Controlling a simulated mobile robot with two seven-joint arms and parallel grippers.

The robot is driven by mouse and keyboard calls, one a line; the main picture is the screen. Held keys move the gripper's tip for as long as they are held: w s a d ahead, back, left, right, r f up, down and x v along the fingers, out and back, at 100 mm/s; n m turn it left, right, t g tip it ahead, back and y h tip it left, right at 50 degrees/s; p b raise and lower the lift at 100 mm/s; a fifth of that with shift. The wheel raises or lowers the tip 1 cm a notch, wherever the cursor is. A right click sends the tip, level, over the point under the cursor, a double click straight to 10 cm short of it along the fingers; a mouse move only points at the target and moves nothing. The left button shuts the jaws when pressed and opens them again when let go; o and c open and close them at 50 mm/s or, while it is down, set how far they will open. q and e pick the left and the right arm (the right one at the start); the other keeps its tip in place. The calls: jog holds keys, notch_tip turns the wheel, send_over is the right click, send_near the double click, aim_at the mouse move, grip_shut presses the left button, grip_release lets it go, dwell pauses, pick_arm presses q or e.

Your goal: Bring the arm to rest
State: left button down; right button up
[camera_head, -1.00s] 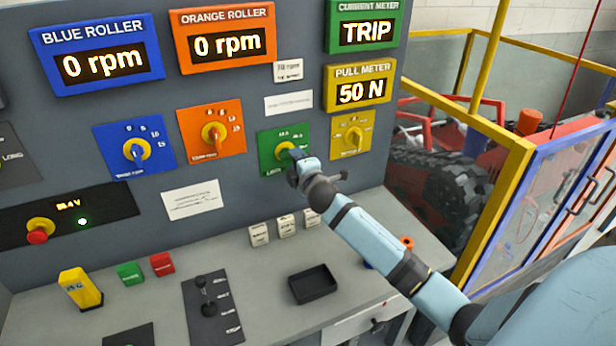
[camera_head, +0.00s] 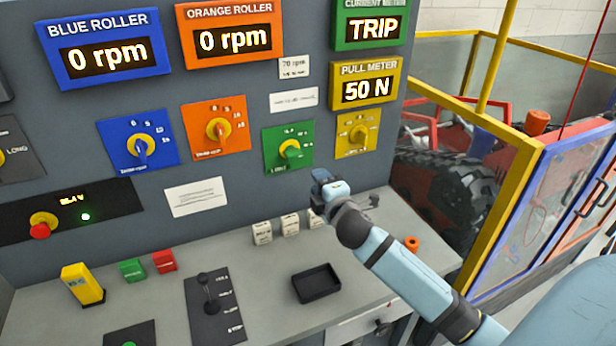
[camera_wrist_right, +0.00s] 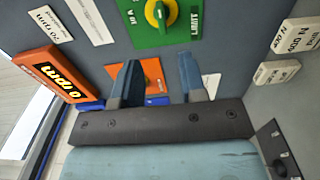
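My right gripper (camera_head: 322,182) is in front of the control panel, below the green dial plate (camera_head: 286,150) with its yellow knob, and apart from it. In the right wrist view its two blue fingers (camera_wrist_right: 155,82) stand apart with nothing between them. The green dial plate (camera_wrist_right: 160,18) shows beyond the fingertips there. My right arm (camera_head: 385,255) reaches in from the lower right. My left gripper does not show in any view.
The desk holds a black tray (camera_head: 316,283), several small white blocks (camera_head: 290,225), a joystick plate (camera_head: 213,308), a yellow block (camera_head: 82,285), and green and red blocks. A yellow-framed barrier (camera_head: 500,200) with tracks behind it stands at the right. The meters read TRIP and 50 N.

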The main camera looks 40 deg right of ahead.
jog(key=s+a+f+m+g+y+p, duration=0.1)
jog(key=s+a+f+m+y, duration=0.1)
jog(key=s+a+f, duration=0.3)
jog(key=s+a+f+m+g+y+p, duration=0.1)
jog(key=s+a+f+m+g+p, duration=0.1)
jog(key=s+a+f, duration=0.3)
jog(key=s+a+f+m+g+y+p, duration=0.1)
jog(key=s+a+f+m, duration=0.3)
jog(key=f, duration=0.4)
jog(key=shift+s+a+g+y, duration=0.25)
jog(key=shift+s+a+y, duration=0.15)
jog(key=shift+s, duration=0.2)
jog(key=shift+s+a+g+y, duration=0.3)
jog(key=shift+s+y, duration=0.1)
jog(key=shift+s, duration=0.15)
jog(key=s+a+f+m+g+y+p, duration=0.1)
jog(key=s+a+f+m, duration=0.2)
jog(key=s+a, duration=0.3)
jog(key=shift+s+a+f+m+y, duration=0.15)
jog(key=shift+s+f+m+y, duration=0.2)
jog(key=shift+s+m, duration=0.6)
jog(key=shift+s+n+g, duration=0.2)
jog(key=shift+n+g, duration=0.05)
